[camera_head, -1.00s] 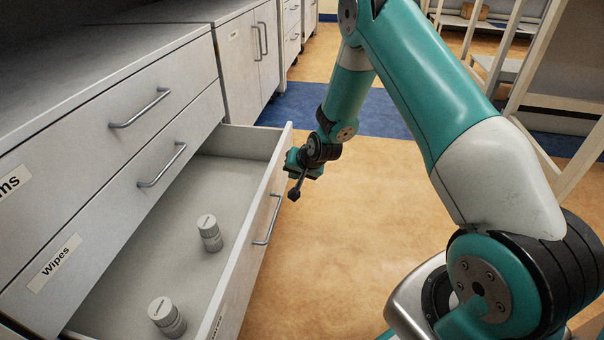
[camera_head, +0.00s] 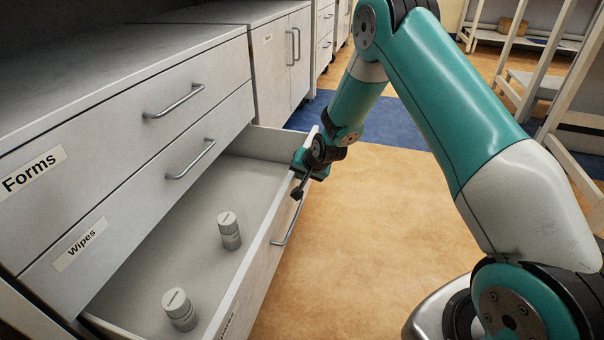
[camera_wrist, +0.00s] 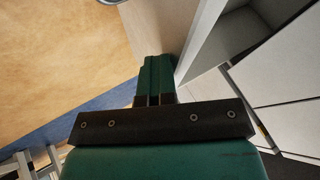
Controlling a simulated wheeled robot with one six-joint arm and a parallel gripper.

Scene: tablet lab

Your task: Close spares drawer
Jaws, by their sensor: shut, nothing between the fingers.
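The spares drawer (camera_head: 262,262) is the lowest of three drawers and stands pulled out, with its front facing right. Its label is cut off and partly readable at the bottom edge. In the wrist view the shut fingers (camera_wrist: 154,70) point along the drawer front (camera_wrist: 160,30).
Above are the closed Wipes drawer (camera_head: 150,190) and Forms drawer (camera_head: 120,125). A closed cabinet (camera_head: 282,60) stands beyond. A white rack (camera_head: 575,100) stands at right. The tan floor (camera_head: 370,220) right of the drawer is clear.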

